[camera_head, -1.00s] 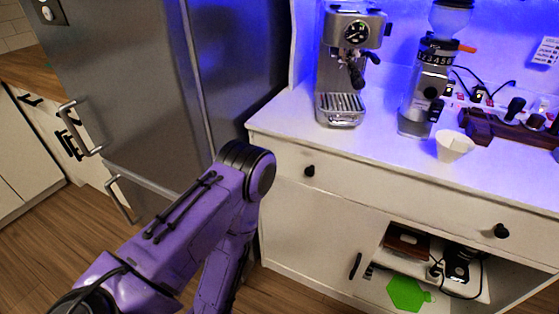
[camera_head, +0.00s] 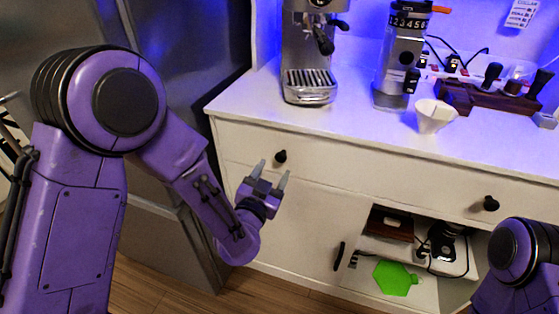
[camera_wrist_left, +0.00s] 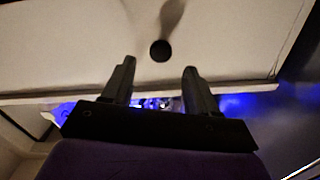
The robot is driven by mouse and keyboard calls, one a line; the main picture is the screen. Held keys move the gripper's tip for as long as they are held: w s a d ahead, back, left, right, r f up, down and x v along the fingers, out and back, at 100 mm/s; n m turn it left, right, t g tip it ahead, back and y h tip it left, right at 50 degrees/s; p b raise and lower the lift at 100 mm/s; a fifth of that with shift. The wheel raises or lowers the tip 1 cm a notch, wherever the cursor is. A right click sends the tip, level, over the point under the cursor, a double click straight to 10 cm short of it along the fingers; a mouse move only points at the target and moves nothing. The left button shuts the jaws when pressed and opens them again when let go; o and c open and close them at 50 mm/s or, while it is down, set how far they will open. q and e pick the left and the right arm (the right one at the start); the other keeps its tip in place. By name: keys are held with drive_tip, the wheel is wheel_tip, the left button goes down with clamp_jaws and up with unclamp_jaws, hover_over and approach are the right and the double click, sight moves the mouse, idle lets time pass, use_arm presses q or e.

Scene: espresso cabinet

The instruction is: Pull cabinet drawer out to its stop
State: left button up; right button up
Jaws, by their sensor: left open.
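The cabinet drawer (camera_head: 380,170) is the wide white front under the countertop, and it looks shut. It has a black round knob (camera_head: 280,157) at the left and another black knob (camera_head: 490,203) at the right. My left gripper (camera_head: 271,173) is open and empty, just in front of and slightly below the left knob. In the left wrist view, a dark knob (camera_wrist_left: 160,50) shows beyond the gap between the open fingers (camera_wrist_left: 158,72), apart from them. My right gripper is out of view; only a purple part of my right arm shows at the lower right.
An espresso machine (camera_head: 309,85), a grinder (camera_head: 398,60) and a white cup (camera_head: 434,116) stand on the countertop (camera_head: 350,118). A door with a black handle (camera_head: 339,256) and an open shelf with a green hexagon (camera_head: 394,278) are below. A steel fridge (camera_head: 200,60) stands at left.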

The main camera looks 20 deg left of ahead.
sight(280, 159)
use_arm(q)
drive_tip(key=w, duration=0.5)
drive_tip(key=shift+w, duration=0.35)
drive_tip(key=shift+d, duration=0.1)
clamp_jaws()
